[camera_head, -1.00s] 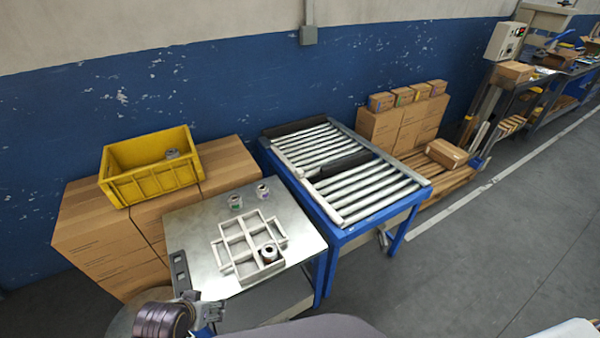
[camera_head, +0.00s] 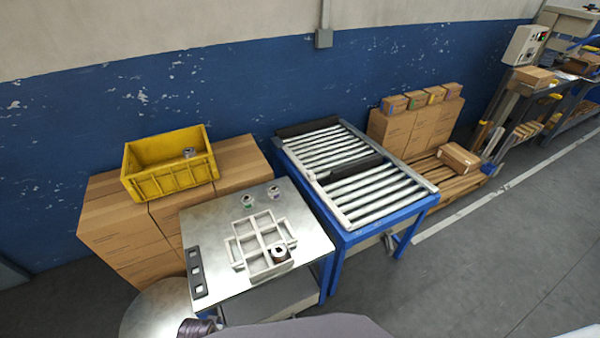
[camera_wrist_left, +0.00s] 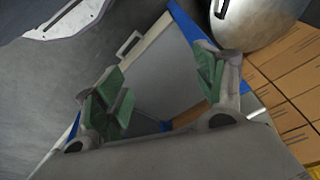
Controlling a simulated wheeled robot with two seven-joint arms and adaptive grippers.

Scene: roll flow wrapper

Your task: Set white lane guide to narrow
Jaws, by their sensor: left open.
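A white divided frame (camera_head: 238,255) lies on the metal table in the head view, with a dark-ended roll (camera_head: 280,254) in its near right compartment. I cannot pick out a separate white lane guide with certainty. The roller conveyor (camera_head: 372,200) has pale side rails and black bars across it. My left gripper (camera_wrist_left: 162,88) shows in the left wrist view with its green-padded fingers apart and nothing between them. Only a dark piece of my left arm shows at the bottom of the head view. My right gripper is not in view.
Two small rolls (camera_head: 247,200) stand behind the frame on the metal table (camera_head: 215,215). A yellow crate (camera_head: 165,181) rests on cardboard boxes (camera_head: 115,225) at left. More boxes (camera_head: 412,130) stand behind the conveyor. The floor (camera_head: 500,255) at right is clear.

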